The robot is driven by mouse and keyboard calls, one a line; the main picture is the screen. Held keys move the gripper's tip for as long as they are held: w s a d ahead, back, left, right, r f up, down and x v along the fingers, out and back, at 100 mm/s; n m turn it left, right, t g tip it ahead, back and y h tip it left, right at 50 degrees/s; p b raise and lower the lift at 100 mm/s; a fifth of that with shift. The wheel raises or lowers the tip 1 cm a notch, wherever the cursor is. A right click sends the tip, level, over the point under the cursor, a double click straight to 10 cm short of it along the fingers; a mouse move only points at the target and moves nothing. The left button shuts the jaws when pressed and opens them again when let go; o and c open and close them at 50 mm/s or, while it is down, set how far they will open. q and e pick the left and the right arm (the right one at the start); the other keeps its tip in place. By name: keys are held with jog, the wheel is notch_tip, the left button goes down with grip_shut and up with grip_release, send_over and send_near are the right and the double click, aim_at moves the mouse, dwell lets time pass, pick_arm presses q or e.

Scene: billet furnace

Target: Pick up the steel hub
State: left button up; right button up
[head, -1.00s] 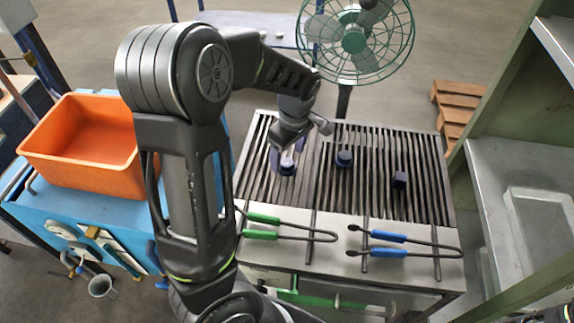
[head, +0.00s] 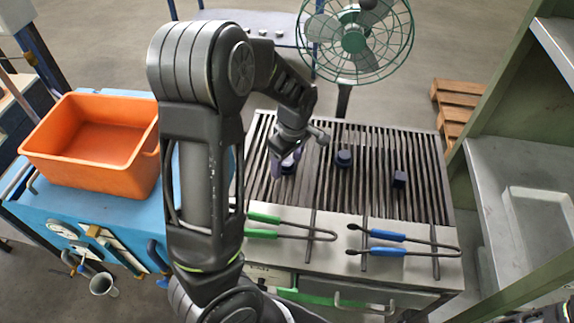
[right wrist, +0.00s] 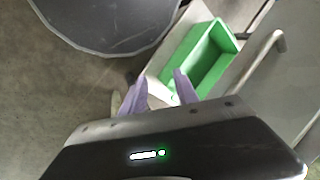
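Two dark round flanged pieces and a dark cube lie on the slatted grate. The left round piece (head: 289,169) is partly hidden by my left gripper (head: 286,163). The other round piece (head: 344,158) is in the middle, and the cube (head: 399,180) is at the right. I cannot tell by look which is the steel hub. My left gripper points down at the left piece, its purple fingers apart on either side of it; contact is not clear. My right gripper (right wrist: 160,92) is open and empty in the right wrist view, away from the pieces.
Green-handled tongs (head: 262,226) and blue-handled tongs (head: 388,243) lie on the front ledge. An orange bin (head: 85,165) stands on the blue cabinet at left. A green fan (head: 354,40) stands behind the grate, with metal shelving (head: 520,185) at right.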

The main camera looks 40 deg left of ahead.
pick_arm(q)
grip_shut()
dwell(0.5)
